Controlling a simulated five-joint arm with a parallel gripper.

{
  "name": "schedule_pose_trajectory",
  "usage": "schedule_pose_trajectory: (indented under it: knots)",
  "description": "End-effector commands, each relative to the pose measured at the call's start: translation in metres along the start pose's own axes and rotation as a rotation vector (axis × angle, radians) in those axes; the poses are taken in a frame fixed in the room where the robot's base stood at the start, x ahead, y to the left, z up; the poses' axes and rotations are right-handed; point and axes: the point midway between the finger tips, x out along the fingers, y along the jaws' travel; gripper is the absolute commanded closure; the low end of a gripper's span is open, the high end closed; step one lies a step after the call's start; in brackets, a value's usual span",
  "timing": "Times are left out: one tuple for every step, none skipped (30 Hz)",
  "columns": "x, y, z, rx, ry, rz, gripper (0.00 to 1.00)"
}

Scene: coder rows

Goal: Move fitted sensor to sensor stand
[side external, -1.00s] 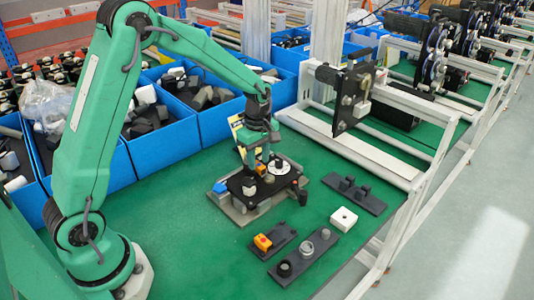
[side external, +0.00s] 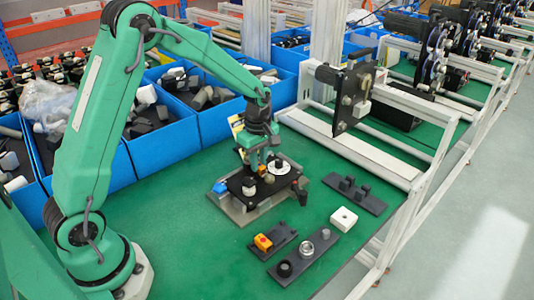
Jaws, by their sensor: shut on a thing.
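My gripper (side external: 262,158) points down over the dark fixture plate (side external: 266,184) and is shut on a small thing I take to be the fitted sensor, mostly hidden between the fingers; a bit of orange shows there. I cannot tell whether it touches the plate. A white disc (side external: 279,167) and a pale block (side external: 249,187) sit on the plate. I cannot tell which is the sensor stand.
A white block (side external: 343,218) lies between the stands on the green table (side external: 190,225). Blue bins (side external: 168,135) line the back. A white frame (side external: 390,165) with a dark upright plate bounds the right side.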

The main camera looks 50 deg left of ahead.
Motion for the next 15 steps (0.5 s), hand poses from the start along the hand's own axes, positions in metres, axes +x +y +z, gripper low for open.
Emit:
schedule_pose_trajectory:
  knots:
    - [-0.001,0.000,0.000,0.000,0.000,0.001,1.00]
    - [-0.001,0.000,0.000,0.000,0.000,0.001,1.00]
    - [-0.002,0.000,0.000,0.000,0.000,0.001,1.00]
    - [-0.003,0.000,0.000,0.000,0.000,0.001,1.00]
    - [-0.004,0.000,0.000,0.000,0.000,0.001,1.00]
    - [-0.005,0.000,0.000,0.000,0.000,0.001,1.00]
    - [-0.006,0.000,0.000,0.000,0.000,0.001,1.00]
    - [-0.007,0.000,0.000,0.000,0.000,0.001,1.00]
    - [-0.009,0.000,0.000,0.000,0.000,0.001,1.00]
    - [-0.011,0.000,0.000,0.000,0.000,0.001,1.00]
    - [-0.012,0.000,0.000,0.000,0.000,0.002,1.00]
    - [-0.014,0.000,0.000,0.000,0.000,0.002,1.00]
    - [-0.015,0.000,0.000,0.000,0.000,0.002,1.00]
    - [-0.016,0.000,0.000,0.000,0.000,0.002,1.00]
    - [-0.018,0.000,0.000,0.000,0.000,0.001,1.00]
